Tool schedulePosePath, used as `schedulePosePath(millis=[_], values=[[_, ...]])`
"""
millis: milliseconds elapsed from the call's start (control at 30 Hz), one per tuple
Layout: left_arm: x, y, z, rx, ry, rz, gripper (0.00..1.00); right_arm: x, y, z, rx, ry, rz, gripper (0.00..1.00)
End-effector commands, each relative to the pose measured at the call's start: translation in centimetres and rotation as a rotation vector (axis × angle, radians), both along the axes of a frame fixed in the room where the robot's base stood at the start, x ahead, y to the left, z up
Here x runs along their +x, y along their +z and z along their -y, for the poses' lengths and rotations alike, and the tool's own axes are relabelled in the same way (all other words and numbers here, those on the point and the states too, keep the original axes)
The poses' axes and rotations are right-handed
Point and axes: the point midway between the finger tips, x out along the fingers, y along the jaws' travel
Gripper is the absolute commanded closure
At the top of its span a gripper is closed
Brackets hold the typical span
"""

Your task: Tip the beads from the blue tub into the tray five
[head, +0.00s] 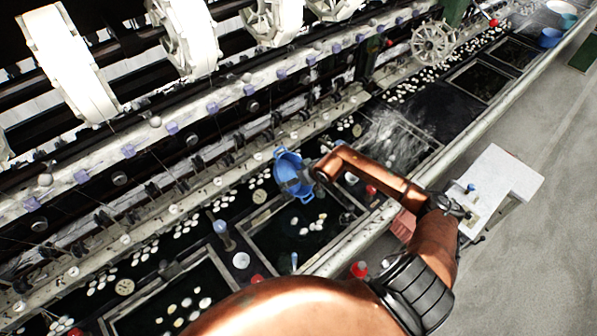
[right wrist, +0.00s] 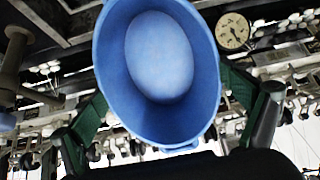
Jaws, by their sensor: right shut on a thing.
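The blue tub (head: 284,160) is held in the air over the black basins, beside the machine's front ledge. My right gripper (head: 300,185) is shut on it, and the tub looks tilted. In the right wrist view, the tub (right wrist: 160,55) shows its open mouth and a bare blue bottom; I see no beads inside. The green-padded fingers of my right gripper stand on both sides of it. Below the tub, several white pieces (head: 312,225) lie in a dark framed basin (head: 270,250). I cannot tell which basin is tray five. My left gripper is not in view.
Large white reels (head: 185,35) and a row of guides stand behind the basins. A blue-topped post (head: 221,228) stands left of the framed basin. A white side table (head: 505,180) stands at right on grey floor. Blue bowls (head: 550,38) sit at the far right end.

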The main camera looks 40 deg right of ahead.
Motion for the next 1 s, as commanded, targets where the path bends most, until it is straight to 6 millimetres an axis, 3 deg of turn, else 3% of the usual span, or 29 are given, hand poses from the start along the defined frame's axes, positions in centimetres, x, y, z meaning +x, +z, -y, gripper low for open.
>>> schedulePosePath(millis=[33,567,1000], values=[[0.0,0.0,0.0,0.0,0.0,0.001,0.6,0.6,0.7,0.0,-0.007,0.002,-0.03,0.41],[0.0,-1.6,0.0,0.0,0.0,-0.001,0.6,1.8,1.4,-0.1,-0.049,-0.001,-0.45,0.41],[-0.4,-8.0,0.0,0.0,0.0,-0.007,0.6,2.2,1.1,-0.1,-0.066,0.001,-0.606,0.41]])
